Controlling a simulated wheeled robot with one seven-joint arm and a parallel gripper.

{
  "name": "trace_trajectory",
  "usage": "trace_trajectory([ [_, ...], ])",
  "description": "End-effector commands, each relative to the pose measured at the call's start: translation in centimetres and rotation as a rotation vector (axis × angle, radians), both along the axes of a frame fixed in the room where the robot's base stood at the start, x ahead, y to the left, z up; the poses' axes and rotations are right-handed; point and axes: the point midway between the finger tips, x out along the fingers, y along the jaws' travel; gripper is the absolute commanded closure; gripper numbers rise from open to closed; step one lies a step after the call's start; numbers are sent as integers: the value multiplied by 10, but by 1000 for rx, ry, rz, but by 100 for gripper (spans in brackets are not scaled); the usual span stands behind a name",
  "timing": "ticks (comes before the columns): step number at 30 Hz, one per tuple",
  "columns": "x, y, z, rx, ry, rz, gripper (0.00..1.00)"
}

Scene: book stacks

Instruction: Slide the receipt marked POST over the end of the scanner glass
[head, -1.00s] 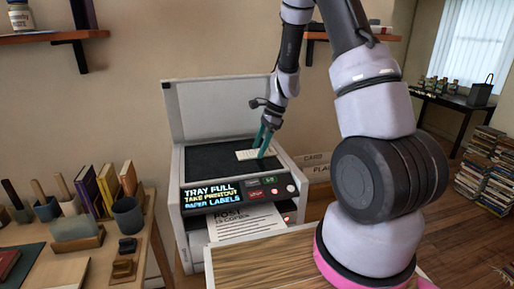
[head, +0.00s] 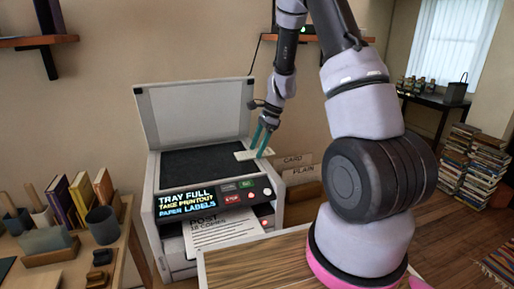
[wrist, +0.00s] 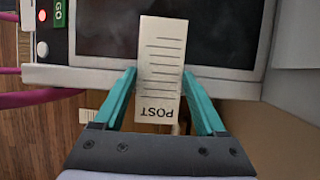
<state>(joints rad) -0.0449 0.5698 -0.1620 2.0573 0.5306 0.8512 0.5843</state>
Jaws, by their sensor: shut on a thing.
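The receipt marked POST (wrist: 161,60) is a white slip with printed lines. In the wrist view its far part lies over the dark scanner glass (wrist: 105,30), and its POST end sticks out past the scanner's pale rim (wrist: 235,80). My gripper (wrist: 159,74) is shut on the receipt, with a teal finger along each side edge. In the head view the receipt (head: 243,155) shows at the right end of the scanner glass (head: 195,161), with my gripper (head: 257,151) at the scanner's right edge. The finger contact is too small to see there.
The scanner lid (head: 195,113) stands open behind the glass. A printed sheet (head: 215,231) sticks out of the front slot below the lit panel (head: 186,199). Card and plain paper holders (head: 300,175) stand right of the scanner. A table with books and cups is at left.

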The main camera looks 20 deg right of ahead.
Motion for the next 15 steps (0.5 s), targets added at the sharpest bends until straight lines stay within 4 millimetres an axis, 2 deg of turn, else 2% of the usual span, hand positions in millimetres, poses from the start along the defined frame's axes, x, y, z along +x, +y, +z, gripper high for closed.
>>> trace_trajectory([
  [1, 0, 0, 0, 0, 0, 0, 19],
  [3, 0, 0, 0, 0, 0, 0, 0],
  [11, 0, -1, 2, 0, -1, 0, 0],
  [15, 2, -7, 16, -1, -5, -1, 0],
])
